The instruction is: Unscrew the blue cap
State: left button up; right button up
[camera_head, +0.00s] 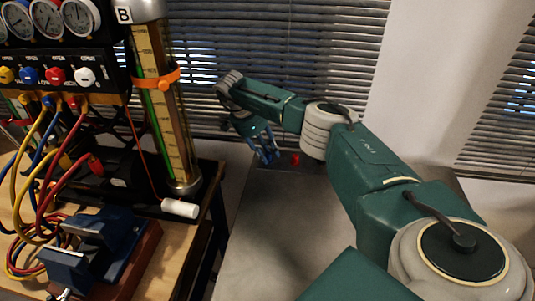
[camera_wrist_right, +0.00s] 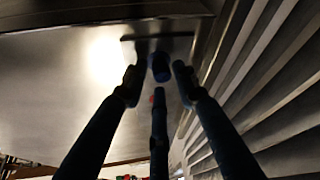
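My right gripper (camera_head: 262,148) reaches over the grey metal table, near the window blinds. In the right wrist view its three dark fingers (camera_wrist_right: 158,88) are spread apart. A small dark blue cap (camera_wrist_right: 161,67) shows between the fingertips, in front of a dark plate. I see gaps between the cap and the side fingers; whether the lower finger touches it I cannot tell. In the head view I cannot make out the cap apart from the bluish fingers. My left gripper is not in view.
A small red object (camera_head: 295,160) stands beside the right gripper. At left are a gauge panel with coloured knobs (camera_head: 56,75), hoses, a tall tube (camera_head: 165,100) and a blue vise (camera_head: 88,250) on a wooden bench. The grey table (camera_head: 275,235) is clear in front.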

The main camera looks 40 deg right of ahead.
jog(key=shift+f+m+g+b, duration=0.2)
jog(key=shift+m+g+b, duration=0.2)
jog(key=shift+m+b, duration=0.7)
jog(key=m+b, duration=0.1)
jog(key=b, duration=0.2)
jog(key=shift+m+y, duration=0.3)
jog(key=shift+y, duration=0.1)
jog(key=shift+b, duration=0.45)
jog(key=shift+d, duration=0.15)
jog(key=shift+s+r+b, duration=0.1)
jog(key=shift+r+b, duration=0.1)
jog(key=shift+b, duration=0.1)
jog(key=shift+a+g, duration=0.2)
jog(key=shift+g, duration=0.1)
jog(key=shift+c, duration=0.2)
jog(key=shift+d, duration=0.1)
grip_shut()
jog(key=shift+f, duration=0.1)
